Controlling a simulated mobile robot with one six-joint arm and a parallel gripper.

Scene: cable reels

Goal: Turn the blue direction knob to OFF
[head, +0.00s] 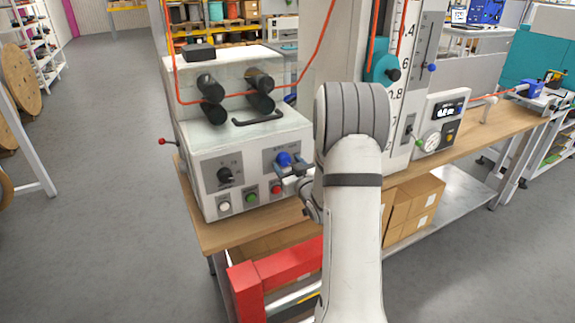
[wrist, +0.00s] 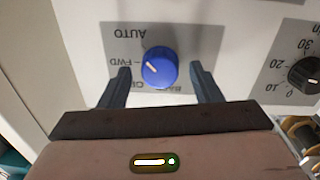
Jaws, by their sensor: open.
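The blue direction knob (wrist: 160,67) sits on a grey label plate in the wrist view, where the lettering appears upside down. Its white pointer line slants to the upper left, on the side of FWD and AUTO; the exact setting is hard to tell. A label below FWD is partly hidden by the left finger, and another is mostly hidden at lower right. My gripper (wrist: 160,72) is open, one finger each side of the knob, with visible gaps. In the head view the knob (head: 283,159) is just above my gripper (head: 290,175).
A black dial (wrist: 305,74) with a number scale lies right of the knob in the wrist view. White (head: 224,206), green (head: 251,197) and red (head: 276,189) buttons line the panel's lower edge. Black rollers (head: 211,100) with an orange cable stand above.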

